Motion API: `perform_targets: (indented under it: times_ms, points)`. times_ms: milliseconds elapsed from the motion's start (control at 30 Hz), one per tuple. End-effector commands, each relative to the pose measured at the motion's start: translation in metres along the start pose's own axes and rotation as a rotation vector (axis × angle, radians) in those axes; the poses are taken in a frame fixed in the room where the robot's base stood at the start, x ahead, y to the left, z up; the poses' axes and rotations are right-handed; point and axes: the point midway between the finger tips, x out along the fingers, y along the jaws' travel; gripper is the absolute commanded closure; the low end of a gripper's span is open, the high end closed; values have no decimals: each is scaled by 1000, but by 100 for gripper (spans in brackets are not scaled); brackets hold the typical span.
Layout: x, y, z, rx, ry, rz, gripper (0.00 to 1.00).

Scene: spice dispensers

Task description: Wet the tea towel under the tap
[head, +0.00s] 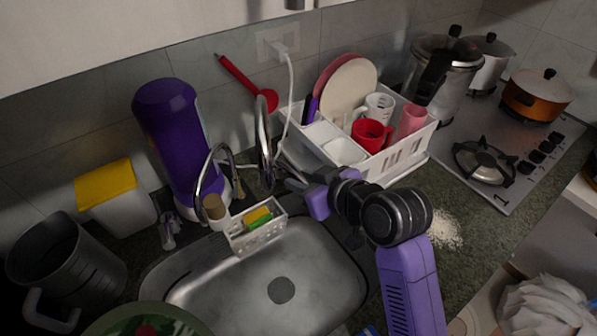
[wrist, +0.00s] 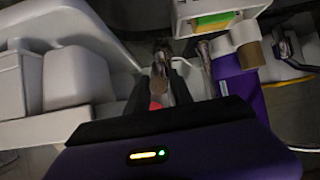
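The metal tap (head: 264,140) stands behind the sink (head: 205,292), its spout arching up. My gripper (head: 288,178) reaches in from the right at the tap's base, beside its handle. In the wrist view, the dark fingers (wrist: 162,88) point at shiny metal tap parts (wrist: 161,58), with a small red spot between them. Whether they grip the metal is unclear. No tea towel can be made out for certain. A crumpled white thing (head: 545,305) lies at the lower right; it may be cloth or a bag. No running water is visible.
A white dish rack (head: 405,158) with plates and mugs stands close behind my arm. A sponge caddy (head: 262,234) hangs at the sink's back edge. A purple dispenser (head: 172,125) stands left of the tap. The stove (head: 520,150) is at right. The sink's middle is clear.

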Motion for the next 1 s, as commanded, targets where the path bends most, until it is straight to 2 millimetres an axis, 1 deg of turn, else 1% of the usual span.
perform_targets:
  times_ms: [33, 100, 267, 567, 833, 867, 900, 967, 1000]
  points:
    - [0, 0, 0, 0, 0, 0, 84]
    - [0, 0, 0, 0, 0, 0, 94]
    - [-1, 0, -1, 0, 0, 0, 94]
    - [-5, 0, -14, 0, 2, 0, 94]
    - [-5, 0, -14, -1, 3, 0, 94]
    - [-5, 0, -14, 0, 3, 0, 69]
    - [-5, 0, -14, 0, 3, 0, 61]
    - [-5, 0, -14, 0, 2, 0, 49]
    - [-5, 0, -14, 0, 2, 0, 45]
